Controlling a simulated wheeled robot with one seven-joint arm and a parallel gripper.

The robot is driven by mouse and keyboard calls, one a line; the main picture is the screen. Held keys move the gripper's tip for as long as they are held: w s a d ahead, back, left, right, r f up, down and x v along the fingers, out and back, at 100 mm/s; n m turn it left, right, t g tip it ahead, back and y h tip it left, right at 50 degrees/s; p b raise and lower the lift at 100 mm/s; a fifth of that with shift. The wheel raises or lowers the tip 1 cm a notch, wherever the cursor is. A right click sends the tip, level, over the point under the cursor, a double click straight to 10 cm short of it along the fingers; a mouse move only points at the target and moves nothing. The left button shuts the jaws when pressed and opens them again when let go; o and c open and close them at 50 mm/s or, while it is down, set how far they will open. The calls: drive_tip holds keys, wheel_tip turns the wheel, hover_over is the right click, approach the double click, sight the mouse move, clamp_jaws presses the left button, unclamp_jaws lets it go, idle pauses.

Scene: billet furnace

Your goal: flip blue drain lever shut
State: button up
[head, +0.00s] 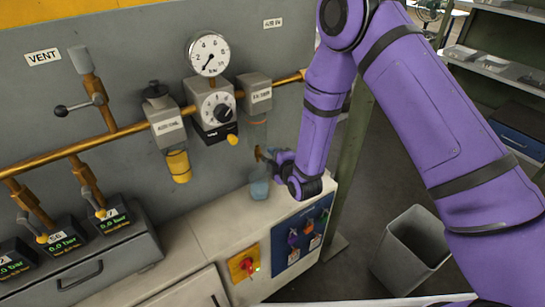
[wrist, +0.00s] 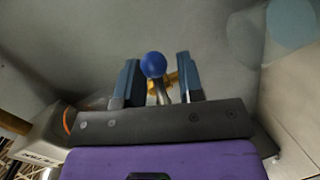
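The blue drain lever's round knob (wrist: 153,65) shows in the wrist view on a short metal stem, with a brass fitting (wrist: 172,79) just behind it. My gripper (wrist: 156,68) has its two fingers apart, one on each side of the knob, with a gap visible on both sides. In the head view my gripper (head: 268,157) is at the wall panel, under the right-hand filter unit (head: 256,93). A bit of brass shows there, but the blue knob cannot be made out behind my gripper and wrist.
A regulator dial (head: 216,106), pressure gauge (head: 208,54) and yellow-bowled unit (head: 178,165) sit on the brass pipe to the left. A pale blue cup (head: 259,187) stands on the cabinet below my gripper. A grey bin (head: 411,246) stands on the floor at right.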

drive_tip(key=shift+w+a+f, duration=0.1)
drive_tip(key=shift+w+a, duration=0.1)
drive_tip(key=shift+w, duration=0.2)
clamp_jaws()
drive_tip(key=shift+d, duration=0.1)
